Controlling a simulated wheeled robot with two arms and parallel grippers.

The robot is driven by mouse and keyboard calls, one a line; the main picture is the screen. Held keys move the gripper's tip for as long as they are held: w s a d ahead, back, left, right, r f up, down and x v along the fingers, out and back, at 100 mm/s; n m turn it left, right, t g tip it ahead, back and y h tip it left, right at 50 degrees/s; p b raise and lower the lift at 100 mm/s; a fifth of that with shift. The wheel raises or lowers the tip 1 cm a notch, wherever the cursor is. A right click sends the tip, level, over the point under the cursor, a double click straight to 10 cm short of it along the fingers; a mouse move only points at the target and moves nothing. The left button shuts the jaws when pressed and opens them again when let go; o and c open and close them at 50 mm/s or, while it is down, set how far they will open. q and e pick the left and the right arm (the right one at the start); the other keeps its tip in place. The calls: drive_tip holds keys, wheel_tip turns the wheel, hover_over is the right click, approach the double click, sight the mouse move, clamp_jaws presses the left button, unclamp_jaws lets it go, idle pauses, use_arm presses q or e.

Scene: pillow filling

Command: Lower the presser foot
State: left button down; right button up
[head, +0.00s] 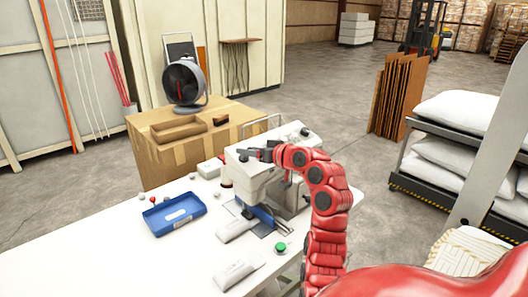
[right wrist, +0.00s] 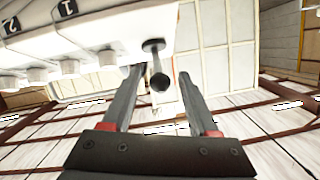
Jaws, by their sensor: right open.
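The white sewing machine (head: 258,173) stands on the white table (head: 110,245). My right gripper (head: 250,154) reaches across the upper part of the machine head from the right. In the right wrist view, my right gripper (right wrist: 160,73) is open. A short lever with a dark round knob (right wrist: 159,84) sticks out from the white machine body (right wrist: 100,38) and shows between the two fingers, with gaps on both sides. I cannot tell whether the lever reaches fully between the fingertips. The presser foot is too small to make out under the machine head. My left gripper is not in view.
A blue tray (head: 175,214) sits on the table left of the machine. A green button (head: 281,247) is near the front edge. A cardboard box (head: 170,135) with a fan (head: 184,83) stands behind. Numbered dials (right wrist: 68,68) line the machine body beside the fingers.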

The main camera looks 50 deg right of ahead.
drive_tip(key=d+b+v, duration=0.1)
drive_tip(key=b+v, duration=0.2)
drive_tip(key=v, duration=1.4)
drive_tip(key=shift+a, duration=0.5)
